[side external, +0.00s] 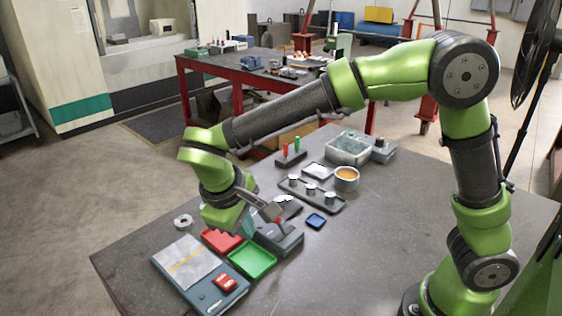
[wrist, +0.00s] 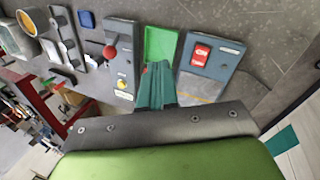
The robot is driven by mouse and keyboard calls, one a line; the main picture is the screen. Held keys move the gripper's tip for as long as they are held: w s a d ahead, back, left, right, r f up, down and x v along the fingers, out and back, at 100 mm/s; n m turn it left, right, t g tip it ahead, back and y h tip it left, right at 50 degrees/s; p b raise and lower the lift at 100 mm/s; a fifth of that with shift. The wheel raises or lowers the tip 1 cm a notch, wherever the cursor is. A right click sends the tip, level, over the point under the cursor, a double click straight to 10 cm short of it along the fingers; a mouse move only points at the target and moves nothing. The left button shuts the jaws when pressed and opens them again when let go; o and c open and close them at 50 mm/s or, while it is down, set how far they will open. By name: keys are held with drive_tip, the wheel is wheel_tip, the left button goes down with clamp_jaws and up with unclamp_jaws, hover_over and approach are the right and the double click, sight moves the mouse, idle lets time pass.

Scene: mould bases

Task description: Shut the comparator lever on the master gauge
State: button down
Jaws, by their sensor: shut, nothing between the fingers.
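The comparator (wrist: 121,66) is a grey block left of my fingers in the wrist view, and it also shows in the side view (side external: 285,242). Its lever has a red ball knob (wrist: 109,52) that appears to stand up from the block; its exact angle is hard to tell. I cannot make out the master gauge for certain. My gripper (wrist: 158,68) is shut and empty. It is right of the comparator in the wrist view, over the trays and apart from the knob. In the side view my wrist hides part of the comparator's surroundings.
A green tray (side external: 252,258) and red tray (side external: 220,240) lie beside the comparator. A box with a red switch (side external: 226,283) is at the front left. A dark rack (side external: 325,201), blue square (side external: 316,221) and orange-filled cup (side external: 346,178) stand behind. The right tabletop is clear.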

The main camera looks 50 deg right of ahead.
drive_tip(key=shift+w+d+r+m+h, duration=0.15)
drive_tip(key=shift+w+r+m+h, duration=0.15)
drive_tip(key=shift+w+r+h, duration=0.5)
drive_tip(key=w+d+f, duration=0.1)
drive_tip(key=d+f, duration=0.7)
drive_tip(key=shift+w+d, duration=0.15)
drive_tip(key=shift+d, duration=0.1)
